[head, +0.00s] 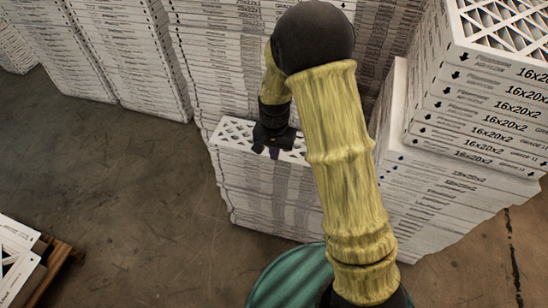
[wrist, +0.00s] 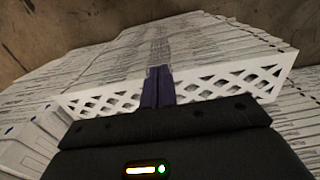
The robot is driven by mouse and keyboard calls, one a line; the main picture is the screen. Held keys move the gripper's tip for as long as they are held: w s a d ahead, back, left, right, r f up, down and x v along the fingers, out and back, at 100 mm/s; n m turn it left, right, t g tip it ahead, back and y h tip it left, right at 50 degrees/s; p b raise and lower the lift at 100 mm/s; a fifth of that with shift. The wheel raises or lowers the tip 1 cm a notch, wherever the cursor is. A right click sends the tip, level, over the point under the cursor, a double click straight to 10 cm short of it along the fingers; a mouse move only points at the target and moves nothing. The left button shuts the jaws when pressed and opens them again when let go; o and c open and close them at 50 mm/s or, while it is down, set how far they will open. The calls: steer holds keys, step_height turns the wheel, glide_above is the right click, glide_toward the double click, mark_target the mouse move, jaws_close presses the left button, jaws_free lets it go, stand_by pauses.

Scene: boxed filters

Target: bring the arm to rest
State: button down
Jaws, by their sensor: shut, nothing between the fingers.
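My arm (head: 335,150), in a yellow sleeve with a black joint at the top, reaches up and away in the head view and bends down at its far end. My gripper (head: 267,152) points down over the top of a low stack of boxed filters (head: 265,195). In the wrist view my gripper (wrist: 158,72) shows its two dark fingers side by side, shut and empty. They lie in front of a white lattice filter face (wrist: 225,84). I cannot tell whether the fingertips touch the stack.
Tall filter stacks (head: 130,50) fill the back. A stack marked 16x20x2 (head: 480,115) stands close on the right. A wooden pallet (head: 55,262) with filters is at the lower left. Bare concrete floor (head: 130,190) lies open at the left. A green ribbed round thing (head: 285,280) sits at the bottom.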

steer(key=shift+w, duration=0.1)
steer(key=shift+d, duration=0.1)
stand_by(0.3)
steer(key=s+d+r+n+t+p, duration=0.1)
steer(key=s+d+r+p, duration=0.4)
steer(key=r, duration=0.6)
steer(key=s+d+r+n+t+p, duration=0.1)
steer(key=s+d+r+n+p, duration=0.1)
steer(key=s+d+r+p, duration=0.4)
steer(key=s+d+r, duration=0.1)
steer(key=s+r, duration=0.3)
steer(key=r, duration=0.2)
steer(key=shift+d+r+n+t, duration=0.3)
steer(key=shift+n, duration=0.1)
